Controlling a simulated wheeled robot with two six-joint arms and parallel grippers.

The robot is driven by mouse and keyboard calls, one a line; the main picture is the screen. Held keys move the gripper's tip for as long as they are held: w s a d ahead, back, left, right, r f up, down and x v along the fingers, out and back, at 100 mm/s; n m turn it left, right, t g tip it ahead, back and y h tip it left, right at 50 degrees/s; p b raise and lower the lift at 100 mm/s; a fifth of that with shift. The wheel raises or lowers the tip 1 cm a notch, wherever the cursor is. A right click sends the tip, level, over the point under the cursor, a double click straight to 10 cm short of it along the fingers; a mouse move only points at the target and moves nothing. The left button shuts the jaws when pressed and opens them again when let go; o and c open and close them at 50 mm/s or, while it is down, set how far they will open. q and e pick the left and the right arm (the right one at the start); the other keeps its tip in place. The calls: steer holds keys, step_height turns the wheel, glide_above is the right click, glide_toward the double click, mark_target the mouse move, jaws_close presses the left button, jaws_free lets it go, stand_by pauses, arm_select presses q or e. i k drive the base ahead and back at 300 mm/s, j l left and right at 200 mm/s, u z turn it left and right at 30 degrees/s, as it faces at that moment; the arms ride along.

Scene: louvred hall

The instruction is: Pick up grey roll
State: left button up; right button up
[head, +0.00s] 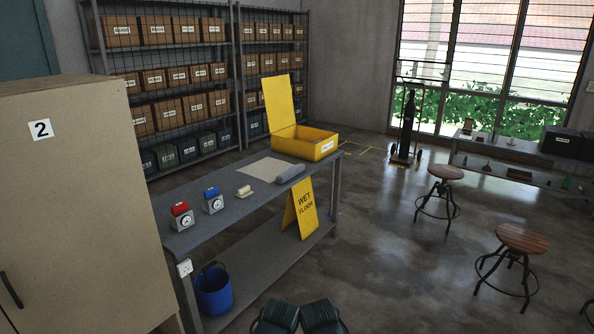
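The grey roll (290,174) lies on the grey workbench (228,196), near its right long edge. It is a short, rounded cylinder beside a beige sheet (268,169). A yellow box (303,143) with its lid raised stands just behind it at the bench's far end. Neither of my grippers can be made out in the head view, and nothing touches the roll.
A cream item (244,191) and two small devices with dials, one red-topped (181,216) and one blue-topped (213,201), stand nearer on the bench. A cabinet (85,200) is at left; floor at right has stools (523,239).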

mark_target(288, 173)
steer(key=i+l+z, duration=0.2)
steer(key=i, duration=1.5)
steer(key=i+j+z, duration=0.25)
steer(key=i, duration=1.4)
